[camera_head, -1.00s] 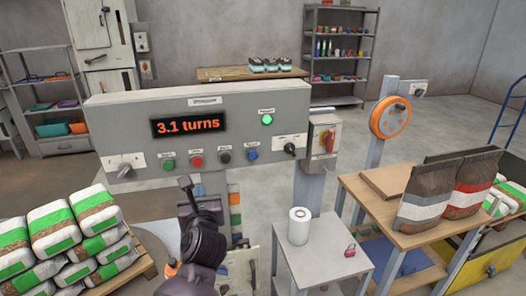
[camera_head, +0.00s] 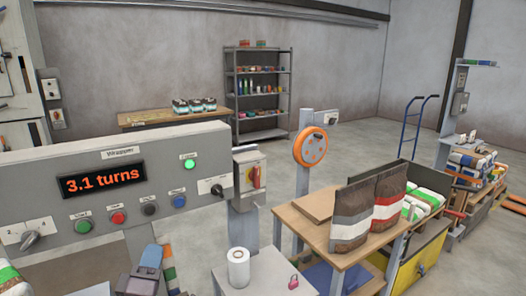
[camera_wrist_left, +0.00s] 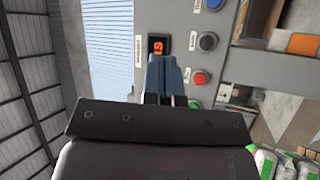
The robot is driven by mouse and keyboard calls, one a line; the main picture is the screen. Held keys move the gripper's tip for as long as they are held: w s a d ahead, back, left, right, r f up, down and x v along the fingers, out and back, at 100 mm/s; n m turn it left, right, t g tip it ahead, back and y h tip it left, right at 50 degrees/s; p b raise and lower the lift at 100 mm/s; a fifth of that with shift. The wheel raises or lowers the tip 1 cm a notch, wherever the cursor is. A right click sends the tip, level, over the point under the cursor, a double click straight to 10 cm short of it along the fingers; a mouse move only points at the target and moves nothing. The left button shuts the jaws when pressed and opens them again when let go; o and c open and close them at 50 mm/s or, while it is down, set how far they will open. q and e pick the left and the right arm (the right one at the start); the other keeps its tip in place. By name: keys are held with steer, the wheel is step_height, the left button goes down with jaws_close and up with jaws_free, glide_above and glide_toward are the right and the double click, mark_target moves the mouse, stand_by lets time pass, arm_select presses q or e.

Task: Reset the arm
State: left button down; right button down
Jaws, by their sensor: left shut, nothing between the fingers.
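My left gripper (camera_head: 150,258) is at the bottom of the head view, in front of the grey control panel (camera_head: 60,205). It is shut and empty. In the left wrist view its fingertips (camera_wrist_left: 165,70) are together and point toward the panel, which appears turned on its side with the display and buttons beyond the fingers. The panel's display (camera_head: 101,180) reads "3.1 turns" in orange. A green lamp (camera_head: 189,163) on the panel is lit. My right gripper is in neither view now.
A white roll (camera_head: 238,268) and a pink padlock (camera_head: 293,282) are on a small grey table. To its right, a wooden bench (camera_head: 320,238) holds brown bags (camera_head: 351,217). An orange handwheel (camera_head: 310,147) stands on a post behind. Open floor lies beyond.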

arm_select(q)
steer(key=s+a+f+m+g+h, duration=0.1)
steer(key=s+f+m+g, duration=0.3)
steer(key=f+m, duration=0.4)
steer(key=s+f+m+g, duration=0.3)
steer(key=s+f+m, duration=0.15)
steer(key=f, duration=0.65)
steer(key=s+a+f+m+g+y, duration=0.1)
steer(key=s+a+f+m+g, duration=0.1)
steer(key=s+f, duration=0.8)
steer(key=s+a+g, duration=0.1)
steer(key=s+g, duration=0.1)
steer(key=s, duration=0.1)
steer(key=shift+a+m, duration=0.35)
steer(key=shift+a, duration=0.05)
steer(key=shift+s+a, duration=0.1)
